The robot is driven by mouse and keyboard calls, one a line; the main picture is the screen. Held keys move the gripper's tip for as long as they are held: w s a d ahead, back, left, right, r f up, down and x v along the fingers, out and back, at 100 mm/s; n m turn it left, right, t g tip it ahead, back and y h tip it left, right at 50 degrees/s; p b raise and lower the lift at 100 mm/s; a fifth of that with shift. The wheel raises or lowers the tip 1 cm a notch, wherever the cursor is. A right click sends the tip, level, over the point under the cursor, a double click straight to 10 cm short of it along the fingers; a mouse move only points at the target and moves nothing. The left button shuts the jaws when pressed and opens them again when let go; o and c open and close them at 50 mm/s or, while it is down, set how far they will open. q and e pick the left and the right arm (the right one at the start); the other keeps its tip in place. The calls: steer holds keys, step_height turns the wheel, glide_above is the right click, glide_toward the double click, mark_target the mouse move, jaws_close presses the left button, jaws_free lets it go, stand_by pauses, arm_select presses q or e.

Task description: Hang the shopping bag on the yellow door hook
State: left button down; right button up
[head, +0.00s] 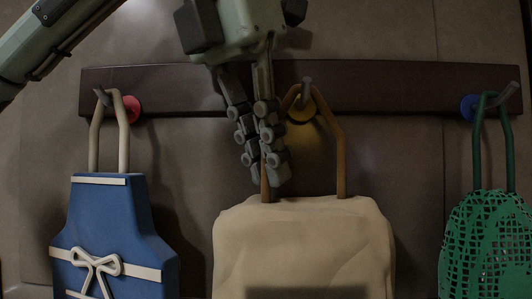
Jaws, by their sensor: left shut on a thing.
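The shopping bag (303,245) is beige with a brown looped handle, in the middle of the head view. The top of its handle is at the yellow door hook (300,109), a grey peg on a round yellow base. The loop appears to pass around the peg; I cannot tell whether it rests on it. My left gripper (263,180) points down and is shut on the left side of the bag's handle, just above the bag's top. The bag's bottom is out of frame. My right gripper is not in view.
A dark wooden rail (400,90) runs across the wall. A blue apron (115,230) hangs at the left on the hook with a red base (132,109). A green net bag (487,245) hangs at the right on the hook with a blue base (467,107). Wall gaps separate them.

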arm_select(q)
steer(key=c, duration=1.6)
jaws_free()
